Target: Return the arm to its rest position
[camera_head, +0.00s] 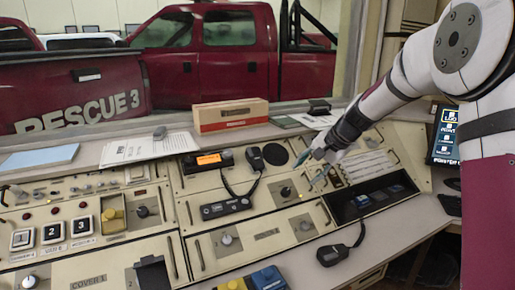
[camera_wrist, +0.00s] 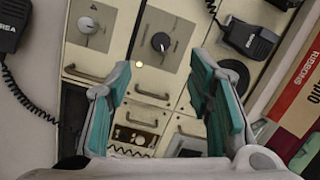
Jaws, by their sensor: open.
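My arm reaches in from the right in the head view. My gripper (camera_head: 314,170) hangs above the right-middle part of the beige console (camera_head: 250,240), close to a black knob with a small lit lamp. In the wrist view my gripper (camera_wrist: 163,88) shows two teal-padded fingers set wide apart, with nothing between them. Between and beyond the fingers I see a black knob (camera_wrist: 160,42), a glowing lamp (camera_wrist: 139,64) and drawer-like handles. I cannot tell the exact gap between fingertips and panel.
A corded handset (camera_head: 333,254) lies at the console's front edge. A radio (camera_head: 208,160) with an orange display and a brown box (camera_head: 231,115) stand behind. A screen (camera_head: 445,135) is at the right near my arm. Red trucks show through the window.

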